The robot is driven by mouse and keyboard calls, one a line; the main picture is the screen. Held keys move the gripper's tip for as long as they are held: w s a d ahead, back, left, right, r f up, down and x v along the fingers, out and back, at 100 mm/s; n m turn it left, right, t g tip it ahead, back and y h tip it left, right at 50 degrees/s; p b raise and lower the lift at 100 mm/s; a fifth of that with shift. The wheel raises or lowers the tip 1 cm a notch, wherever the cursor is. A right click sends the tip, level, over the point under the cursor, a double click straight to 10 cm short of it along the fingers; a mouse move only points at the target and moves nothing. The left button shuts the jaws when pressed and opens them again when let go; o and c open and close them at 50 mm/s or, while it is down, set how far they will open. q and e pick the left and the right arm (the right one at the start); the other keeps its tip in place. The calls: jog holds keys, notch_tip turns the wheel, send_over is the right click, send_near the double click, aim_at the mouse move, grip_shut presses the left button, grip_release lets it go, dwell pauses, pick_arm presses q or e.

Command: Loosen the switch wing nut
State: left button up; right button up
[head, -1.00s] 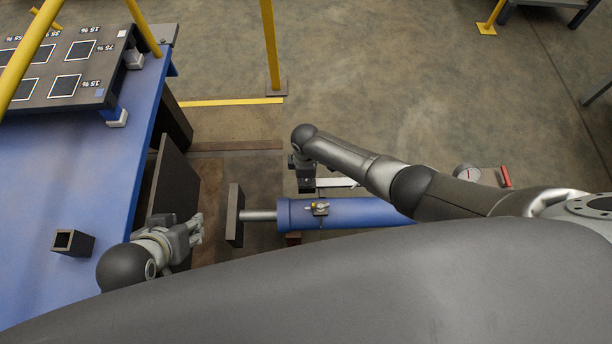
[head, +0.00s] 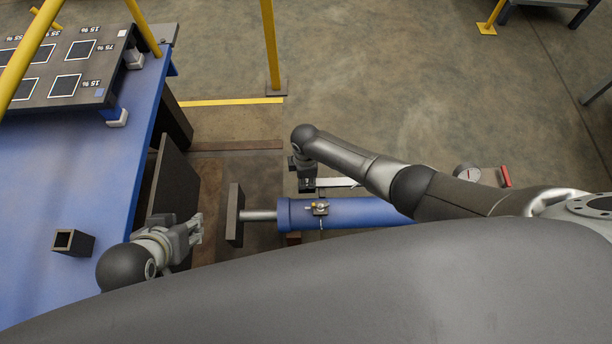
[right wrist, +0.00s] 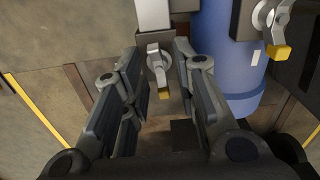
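In the right wrist view, a small grey wing nut (right wrist: 156,62) with a yellow tip sits on a dark block at the end of a pale bar (right wrist: 153,14). My right gripper (right wrist: 157,50) is open, its fingers on either side of this nut with visible gaps. A second, similar yellow-tipped wing nut (right wrist: 272,22) is on the clamp of the blue cylinder (right wrist: 222,60), right of the fingers. In the head view my right gripper (head: 306,186) hides the first nut; the second nut (head: 320,208) shows. My left gripper (head: 192,230) is beside a dark upright plate; its opening is unclear.
The blue cylinder (head: 360,211) lies with its rod and dark end plate (head: 234,214) towards the left. A blue table (head: 70,190) with a dark square tube (head: 73,242) is at left. A gauge (head: 467,173) and red handle (head: 505,177) are at right.

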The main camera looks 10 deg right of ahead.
dwell(0.3)
notch_tip(320, 180, up, 12)
dwell(0.8)
dwell(0.4)
